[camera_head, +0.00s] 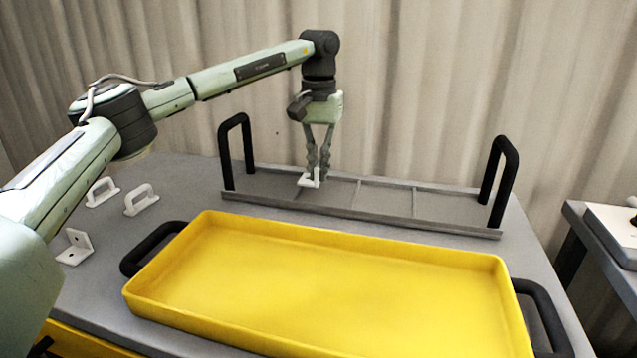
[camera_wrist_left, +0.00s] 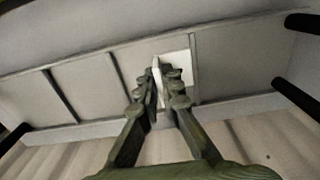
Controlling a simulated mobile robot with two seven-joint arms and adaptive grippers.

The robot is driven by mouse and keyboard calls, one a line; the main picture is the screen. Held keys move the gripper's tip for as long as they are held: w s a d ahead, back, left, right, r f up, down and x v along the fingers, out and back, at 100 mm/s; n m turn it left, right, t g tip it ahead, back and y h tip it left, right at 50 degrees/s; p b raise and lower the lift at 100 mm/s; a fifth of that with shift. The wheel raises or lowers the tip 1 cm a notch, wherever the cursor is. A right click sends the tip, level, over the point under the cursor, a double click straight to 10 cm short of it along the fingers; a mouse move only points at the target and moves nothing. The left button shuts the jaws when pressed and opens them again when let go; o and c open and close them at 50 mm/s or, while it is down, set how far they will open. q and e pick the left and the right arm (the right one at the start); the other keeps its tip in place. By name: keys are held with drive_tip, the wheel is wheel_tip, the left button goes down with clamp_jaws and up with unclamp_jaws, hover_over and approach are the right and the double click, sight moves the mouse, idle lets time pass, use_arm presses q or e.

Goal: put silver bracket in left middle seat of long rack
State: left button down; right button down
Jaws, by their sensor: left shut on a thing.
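My left gripper (camera_head: 314,174) is shut on a pale, near-white L-shaped bracket (camera_head: 310,182), taken to be the silver bracket. The bracket (camera_wrist_left: 177,64) shows between and beside the fingers (camera_wrist_left: 168,78) in the left wrist view. The long rack (camera_head: 385,212) is a grey tray with thin dividers and upright black handles. The bracket is low over the second seat from the left in the head view, close to that seat's left divider. I cannot tell if it touches the floor of the rack. My right gripper is not in view.
A yellow tray (camera_head: 320,348) with black handles stands in front of the rack, and looks empty. Two white handle-shaped parts (camera_head: 141,200) and an L-shaped bracket (camera_head: 75,247) lie on the grey table at left. A curtain hangs behind. Another table is at right.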

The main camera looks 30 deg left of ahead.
sight(318, 184)
use_arm(q)
drive_tip(key=shift+f, duration=2.1)
drive_tip(key=c, duration=1.7)
unclamp_jaws()
drive_tip(key=shift+r, duration=0.1)
wheel_tip(318, 184, up, 12)
drive_tip(key=shift+r, duration=0.1)
